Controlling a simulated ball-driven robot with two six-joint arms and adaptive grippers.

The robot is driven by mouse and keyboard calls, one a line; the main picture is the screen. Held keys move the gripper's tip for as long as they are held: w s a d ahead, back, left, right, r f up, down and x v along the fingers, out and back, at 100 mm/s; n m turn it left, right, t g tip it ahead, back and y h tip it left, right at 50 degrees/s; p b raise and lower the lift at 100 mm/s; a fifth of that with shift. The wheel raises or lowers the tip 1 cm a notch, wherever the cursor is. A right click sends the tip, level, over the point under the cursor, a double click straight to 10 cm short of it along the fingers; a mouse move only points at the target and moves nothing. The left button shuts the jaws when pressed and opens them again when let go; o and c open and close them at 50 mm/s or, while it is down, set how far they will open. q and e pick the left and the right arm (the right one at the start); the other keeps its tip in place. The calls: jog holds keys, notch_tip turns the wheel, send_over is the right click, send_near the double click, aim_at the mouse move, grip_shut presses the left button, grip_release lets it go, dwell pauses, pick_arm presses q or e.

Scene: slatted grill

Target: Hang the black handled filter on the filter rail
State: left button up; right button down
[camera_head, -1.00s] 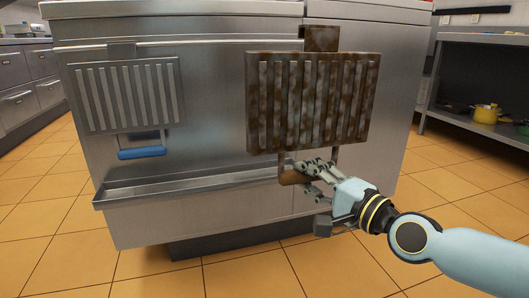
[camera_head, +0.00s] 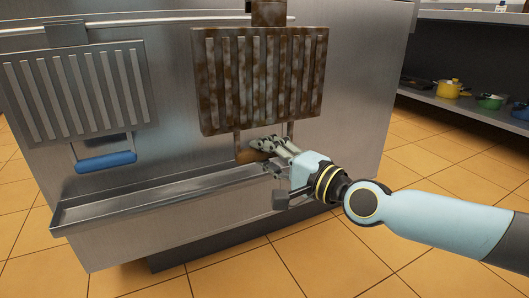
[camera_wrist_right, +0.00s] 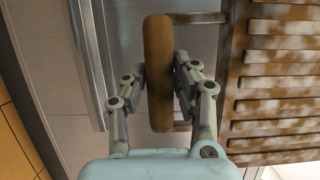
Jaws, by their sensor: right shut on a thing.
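A rust-brown, stained slatted filter (camera_head: 262,82) with a brown bar handle (camera_head: 252,156) hangs upright in front of the steel unit, handle down. My right gripper (camera_head: 268,152) is shut on that handle; the right wrist view also shows the handle (camera_wrist_right: 158,75) between the fingers and the filter's slats (camera_wrist_right: 275,80) at right. A brown tab tops the filter; I cannot tell whether it touches anything. A clean grey filter (camera_head: 80,92) with a blue handle (camera_head: 106,161) is at left, below a thin rail (camera_head: 150,22). No black handle shows. My left gripper is not in view.
A steel trough (camera_head: 165,193) juts from the unit below the filters. A dark shelf (camera_head: 465,110) with a yellow pot (camera_head: 450,89) and a green pot (camera_head: 491,101) stands at the right. The tiled floor in front is clear.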

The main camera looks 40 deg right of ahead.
jog(key=shift+s+a+r+p, duration=0.1)
jog(key=shift+a+r+p, duration=0.1)
jog(key=shift+p, duration=0.1)
pick_arm(q)
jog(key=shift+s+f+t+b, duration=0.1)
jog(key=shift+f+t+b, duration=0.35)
jog(key=shift+b, duration=0.25)
pick_arm(e)
jog(key=w+d, duration=0.2)
jog(key=w, duration=0.6)
jog(key=shift+w, duration=0.4)
jog(key=shift+w+d+f, duration=0.1)
jog(key=shift+w+d, duration=0.05)
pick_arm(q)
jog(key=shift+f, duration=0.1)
pick_arm(e)
jog(key=shift+w, duration=0.3)
jog(key=shift+w+d, duration=0.1)
jog(key=shift+w, duration=0.1)
pick_arm(q)
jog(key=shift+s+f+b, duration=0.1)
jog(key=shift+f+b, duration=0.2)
jog(key=shift+b, duration=0.05)
pick_arm(e)
jog(key=shift+w+d, duration=0.2)
jog(key=shift+w, duration=0.55)
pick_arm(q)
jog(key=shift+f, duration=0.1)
pick_arm(e)
jog(key=shift+w, duration=0.25)
